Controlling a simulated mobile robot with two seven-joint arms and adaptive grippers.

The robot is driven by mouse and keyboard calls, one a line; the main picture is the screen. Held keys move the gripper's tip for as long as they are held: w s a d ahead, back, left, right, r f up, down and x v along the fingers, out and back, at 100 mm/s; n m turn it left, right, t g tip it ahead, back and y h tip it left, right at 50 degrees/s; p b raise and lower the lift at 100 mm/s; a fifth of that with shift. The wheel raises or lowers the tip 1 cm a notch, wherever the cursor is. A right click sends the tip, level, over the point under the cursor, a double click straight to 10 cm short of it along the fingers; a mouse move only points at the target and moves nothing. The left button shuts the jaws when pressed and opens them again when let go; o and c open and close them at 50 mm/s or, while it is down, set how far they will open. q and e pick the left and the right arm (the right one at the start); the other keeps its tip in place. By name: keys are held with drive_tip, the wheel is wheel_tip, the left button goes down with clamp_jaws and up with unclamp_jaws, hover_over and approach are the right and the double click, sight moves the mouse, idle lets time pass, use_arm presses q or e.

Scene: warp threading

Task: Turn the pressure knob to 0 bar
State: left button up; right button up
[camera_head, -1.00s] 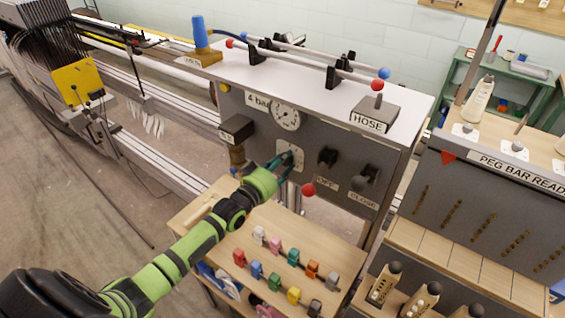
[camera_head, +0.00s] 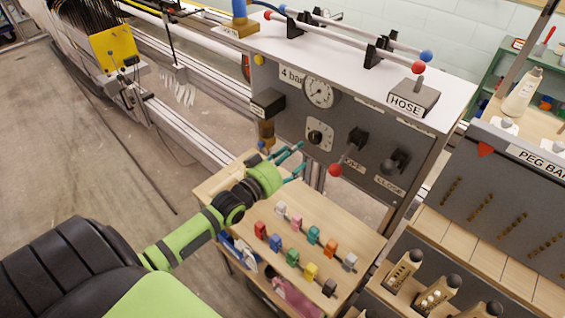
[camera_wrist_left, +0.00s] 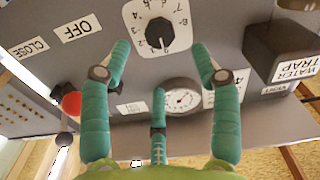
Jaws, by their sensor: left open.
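The black pressure knob (camera_head: 317,136) sits on a pale numbered dial plate on the grey panel. It also shows in the left wrist view (camera_wrist_left: 158,32), upside down, with digits around it; I cannot read its setting surely. The round pressure gauge (camera_head: 319,93) is above it, beside a "4 bar" label (camera_head: 291,75). It shows below the knob in the wrist view (camera_wrist_left: 183,100). My left gripper (camera_head: 299,158) is open and empty, with its teal fingers spread in front of and below the knob, apart from it. My right gripper is out of view.
A lever with a red ball (camera_head: 335,170) and another black handle (camera_head: 396,161) are right of the knob. A dark box (camera_head: 267,103) juts out at left. Coloured pegs stand on the wooden shelf (camera_head: 240,167) below.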

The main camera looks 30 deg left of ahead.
use_arm(q)
drive_tip(key=shift+s+a, duration=0.15)
drive_tip(key=shift+s, duration=0.85)
drive_tip(key=shift+s+a, duration=0.1)
drive_tip(key=shift+s, duration=0.9)
